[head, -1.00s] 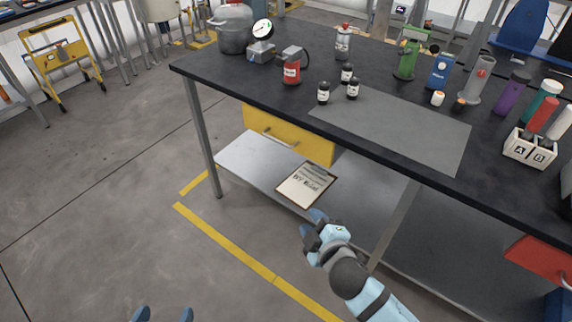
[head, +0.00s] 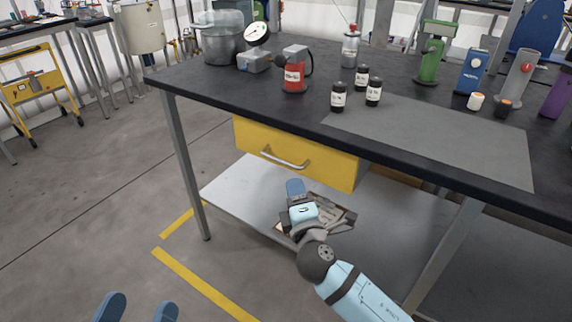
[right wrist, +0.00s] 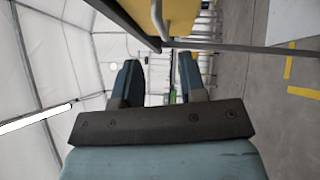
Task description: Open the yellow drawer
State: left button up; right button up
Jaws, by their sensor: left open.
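The yellow drawer (head: 330,164) hangs under the dark worktop at its left end, and it looks closed. Its silver bar handle (head: 284,161) shows on the front. My right gripper (head: 297,193) is just below and in front of the drawer, apart from the handle. In the right wrist view my right gripper (right wrist: 160,76) has its two fingers spread with nothing between them. The yellow drawer (right wrist: 184,14) and the handle (right wrist: 157,20) show at the top there, beyond the fingers. My left gripper (head: 138,308) is open and empty at the bottom left, over the floor.
The worktop (head: 215,83) carries a pot (head: 222,45), a red canister (head: 294,76), several small black jars and a grey mat (head: 440,140). A clipboard (head: 340,215) lies on the lower shelf (head: 240,190), partly behind my right gripper. A table leg (head: 183,165) stands left of the drawer.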

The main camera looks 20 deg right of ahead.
aim_at(286, 162)
pick_arm(q)
notch_tip(286, 162, down, 2)
jog(key=shift+w+d+f+g+b, duration=0.1)
jog(key=shift+f+g+b, duration=0.1)
jog(key=shift+g+b, duration=0.4)
pick_arm(e)
jog(key=w, duration=0.6)
jog(key=w+d+r, duration=0.1)
jog(key=w, duration=0.2)
jog(key=shift+w, duration=0.3)
jog(key=shift+c, duration=0.5)
pick_arm(q)
jog(key=shift+r, duration=0.1)
pick_arm(e)
grip_shut()
